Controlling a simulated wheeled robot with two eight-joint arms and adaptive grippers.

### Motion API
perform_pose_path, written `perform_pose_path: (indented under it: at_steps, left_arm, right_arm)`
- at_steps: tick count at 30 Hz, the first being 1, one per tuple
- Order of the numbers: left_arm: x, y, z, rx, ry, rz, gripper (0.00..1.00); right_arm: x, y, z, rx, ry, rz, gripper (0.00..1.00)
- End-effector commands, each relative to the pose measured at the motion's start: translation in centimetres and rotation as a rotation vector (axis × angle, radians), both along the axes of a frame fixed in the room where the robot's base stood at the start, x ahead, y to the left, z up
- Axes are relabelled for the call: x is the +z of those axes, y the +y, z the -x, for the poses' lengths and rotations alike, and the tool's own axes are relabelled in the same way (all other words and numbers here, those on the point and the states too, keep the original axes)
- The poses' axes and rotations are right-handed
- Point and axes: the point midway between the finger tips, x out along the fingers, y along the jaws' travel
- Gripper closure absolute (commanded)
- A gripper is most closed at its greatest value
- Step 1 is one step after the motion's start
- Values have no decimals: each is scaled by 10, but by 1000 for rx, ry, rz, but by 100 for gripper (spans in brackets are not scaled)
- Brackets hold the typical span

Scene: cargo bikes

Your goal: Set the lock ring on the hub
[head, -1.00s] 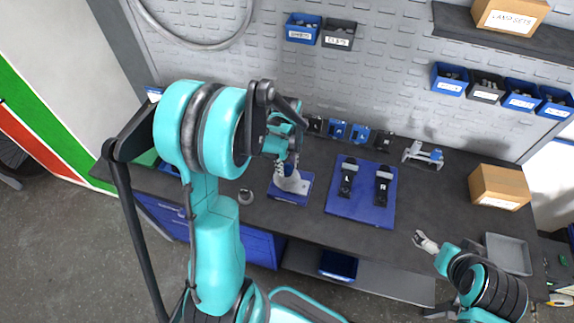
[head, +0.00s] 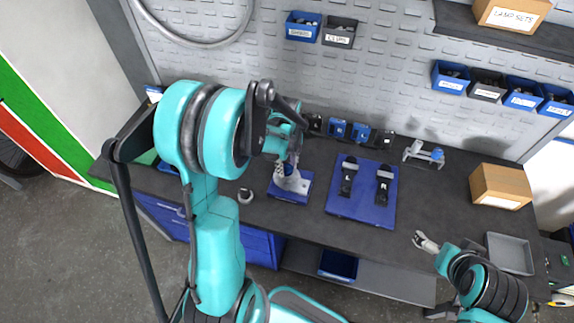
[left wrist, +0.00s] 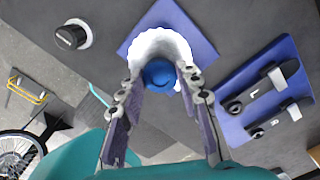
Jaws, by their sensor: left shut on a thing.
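My left gripper (left wrist: 161,78) is over the blue square plate (left wrist: 205,40) with its fingertips pointing down. It is shut on a small round blue piece (left wrist: 160,75), seemingly the lock ring. A pale ring-shaped part with a scalloped edge (left wrist: 160,42), seemingly at the hub, lies on the plate around and behind the blue piece. The hub's centre is hidden, and I cannot tell whether the blue piece touches it. In the head view my left gripper (head: 287,165) partly covers the pale part (head: 293,183). My right gripper (head: 426,243) is off at the bench's front right, its opening unclear.
A dark knob with a pale base (left wrist: 72,37) stands left of the plate. A blue mat (head: 362,208) with two black L and R parts lies to the right. A blue-grey clamp-like tool (head: 424,154), a cardboard box (head: 500,187) and a grey tray (head: 509,254) stand farther right.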

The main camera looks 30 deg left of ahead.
Motion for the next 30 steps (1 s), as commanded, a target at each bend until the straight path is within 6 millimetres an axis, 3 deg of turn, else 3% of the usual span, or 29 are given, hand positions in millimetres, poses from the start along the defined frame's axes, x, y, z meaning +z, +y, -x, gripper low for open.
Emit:
perform_pose_path:
  at_steps: [11, 12, 14, 24, 30]
  left_arm:
    - [-2, 0, 0, 0, 0, 0, 86]
    - [-2, 0, 0, 0, 0, 0, 58]
    - [-2, 0, 0, 0, 0, 0, 43]
    - [0, 0, 0, 0, 0, 0, 42]
    - [27, 0, 1, 0, 0, 0, 42]
  right_arm:
    - [-2, 0, 0, 0, 0, 0, 7]
    - [-2, 0, 0, 0, 0, 0, 7]
    - [-2, 0, 0, 0, 0, 0, 7]
    - [-2, 0, 0, 0, 0, 0, 7]
    - [-2, 0, 0, 0, 0, 0, 7]
